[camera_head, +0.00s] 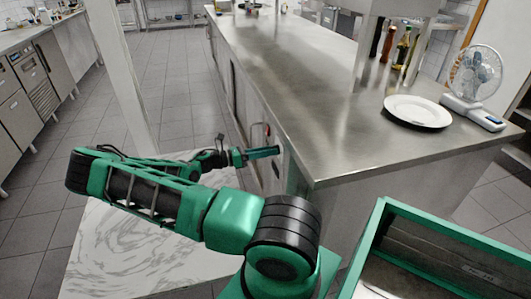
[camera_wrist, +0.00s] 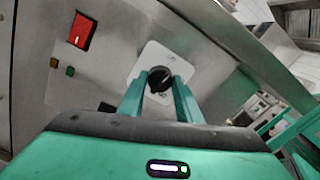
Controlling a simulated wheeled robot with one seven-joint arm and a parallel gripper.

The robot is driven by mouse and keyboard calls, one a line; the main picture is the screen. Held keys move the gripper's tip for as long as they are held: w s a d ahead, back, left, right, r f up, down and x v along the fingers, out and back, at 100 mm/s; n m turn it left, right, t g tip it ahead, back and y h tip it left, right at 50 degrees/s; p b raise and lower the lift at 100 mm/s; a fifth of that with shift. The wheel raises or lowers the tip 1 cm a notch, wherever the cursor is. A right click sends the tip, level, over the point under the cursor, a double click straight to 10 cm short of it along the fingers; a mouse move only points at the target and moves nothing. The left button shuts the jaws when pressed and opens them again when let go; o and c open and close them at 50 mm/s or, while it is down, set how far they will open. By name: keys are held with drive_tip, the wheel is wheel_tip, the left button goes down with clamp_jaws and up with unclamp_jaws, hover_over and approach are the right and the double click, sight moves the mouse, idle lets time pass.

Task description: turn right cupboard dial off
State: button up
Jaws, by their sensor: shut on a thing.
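The dial (camera_wrist: 160,79) is a black round knob on a white square plate (camera_wrist: 150,60), set in the grey metal cupboard front. It shows in the wrist view, at the middle. My gripper (camera_wrist: 160,90) has its two green fingers on either side of the dial and is shut on it. In the head view my gripper (camera_head: 264,152) reaches to the cupboard side (camera_head: 248,108) under the steel worktop. The dial is hidden there. The marks on the plate are too small to read.
A red switch (camera_wrist: 82,30) and small orange and green lights (camera_wrist: 69,71) are left of the dial. The steel worktop (camera_head: 300,75) overhangs the cupboard front. A white plate (camera_head: 418,111) and a fan (camera_head: 475,85) stand on it. A marble-topped table (camera_head: 110,250) lies below my arm.

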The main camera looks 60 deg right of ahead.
drive_tip(key=shift+w+d+n, duration=0.15)
drive_tip(key=shift+w+n, duration=0.15)
drive_tip(key=shift+n, duration=0.4)
drive_tip(key=o, duration=1)
drive_tip(key=shift+o, duration=0.2)
drive_tip(key=shift+s, duration=0.1)
drive_tip(key=v, duration=1.1)
drive_tip(key=shift+s, duration=0.1)
